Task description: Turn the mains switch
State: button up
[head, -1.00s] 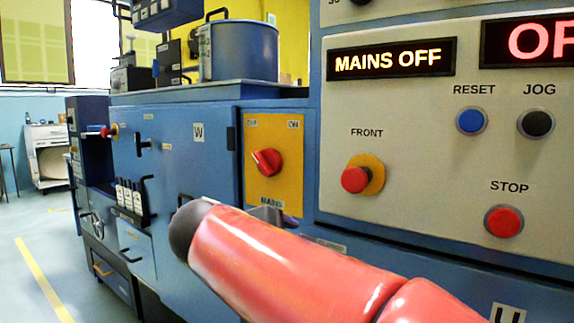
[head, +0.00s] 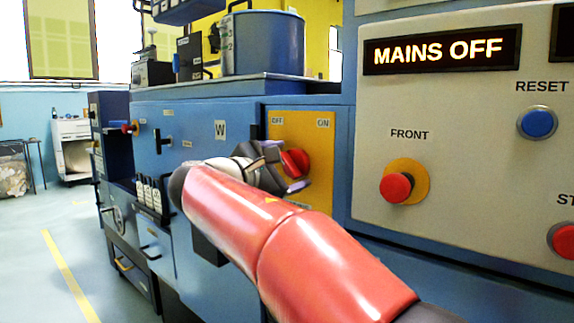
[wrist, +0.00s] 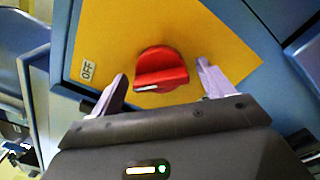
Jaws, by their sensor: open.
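The mains switch is a red rotary knob (head: 295,163) on a yellow plate (head: 322,141) with OFF at the upper left and ON at the upper right. It also shows in the wrist view (wrist: 161,69), with a white mark on its handle. My gripper (head: 279,168) is at the plate, close to the knob. In the wrist view my gripper (wrist: 163,82) is open, with one finger on either side of the knob and a gap on both sides. In the head view my arm and gripper hide the plate's lower left part.
A lit display (head: 440,49) reads MAINS OFF. On the pale panel to the right are a red FRONT button (head: 396,188) on a yellow ring and a blue RESET button (head: 537,123). A blue cabinet door (head: 190,140) marked W lies left of the plate. The floor at far left is open.

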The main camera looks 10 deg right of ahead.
jog(key=shift+d, duration=0.1)
jog(key=c, duration=1)
jog(key=m+b, duration=0.3)
jog(key=shift+f+m, duration=0.25)
jog(key=shift+m, duration=0.15)
jog(key=m+b, duration=0.4)
jog(key=m, duration=0.1)
jog(key=shift+f, duration=0.1)
jog(key=m+b, duration=0.3)
jog(key=m, duration=0.2)
jog(key=shift+m+b, duration=1)
jog(key=shift+m, duration=1.1)
jog(key=shift+o, duration=0.2)
